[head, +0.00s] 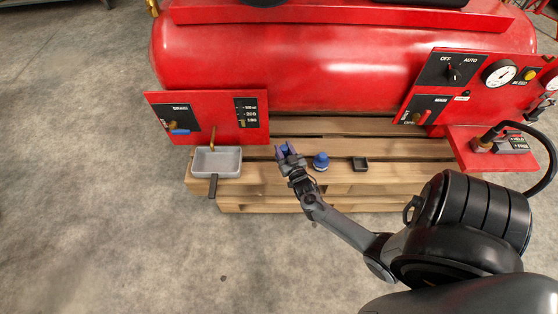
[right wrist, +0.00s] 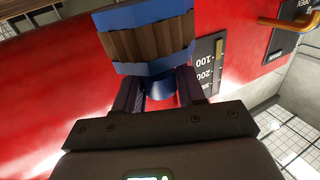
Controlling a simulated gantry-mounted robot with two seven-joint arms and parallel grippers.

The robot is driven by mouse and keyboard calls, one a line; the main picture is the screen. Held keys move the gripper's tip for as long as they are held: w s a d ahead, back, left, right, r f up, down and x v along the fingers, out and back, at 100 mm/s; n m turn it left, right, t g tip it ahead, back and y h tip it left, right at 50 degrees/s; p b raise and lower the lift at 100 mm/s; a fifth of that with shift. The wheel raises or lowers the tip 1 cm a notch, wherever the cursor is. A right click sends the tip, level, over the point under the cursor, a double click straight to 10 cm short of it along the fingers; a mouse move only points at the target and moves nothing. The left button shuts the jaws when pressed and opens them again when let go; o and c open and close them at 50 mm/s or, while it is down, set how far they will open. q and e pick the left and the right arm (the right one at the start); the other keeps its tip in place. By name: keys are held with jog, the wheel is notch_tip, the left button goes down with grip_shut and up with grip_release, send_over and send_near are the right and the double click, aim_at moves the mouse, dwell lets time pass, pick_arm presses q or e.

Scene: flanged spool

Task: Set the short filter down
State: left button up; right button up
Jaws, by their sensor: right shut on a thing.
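My right gripper (head: 287,155) is over the front of the wooden pallet and shut on the short filter. In the right wrist view the filter (right wrist: 150,38) has blue end caps around a brown pleated band, and its narrower blue neck (right wrist: 160,88) sits between the two dark fingers (right wrist: 158,95). In the head view only a small blue part of it (head: 283,149) shows at the fingertips. A second blue piece (head: 321,161) stands on the pallet just right of the gripper, apart from it. My left gripper is not in view.
The pallet (head: 400,149) has bare slats toward the right. A small dark square holder (head: 360,164) sits there. A grey tray (head: 217,162) with a dark handle is at left. The red compressor tank (head: 300,60) and its panels (head: 178,118) stand behind.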

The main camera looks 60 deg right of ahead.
jog(key=shift+w+a+f+b, duration=0.2)
jog(key=shift+w+f+b, duration=0.1)
jog(key=shift+w+f, duration=0.15)
jog(key=shift+w+a+f+b, duration=0.15)
jog(key=shift+w+f+b, duration=0.15)
jog(key=shift+w, duration=0.25)
notch_tip(320, 180, down, 4)
jog(key=b, duration=0.3)
jog(key=shift+r, duration=0.1)
jog(key=shift+f, duration=0.2)
jog(key=o, duration=1.1)
jog(key=shift+c, duration=0.2)
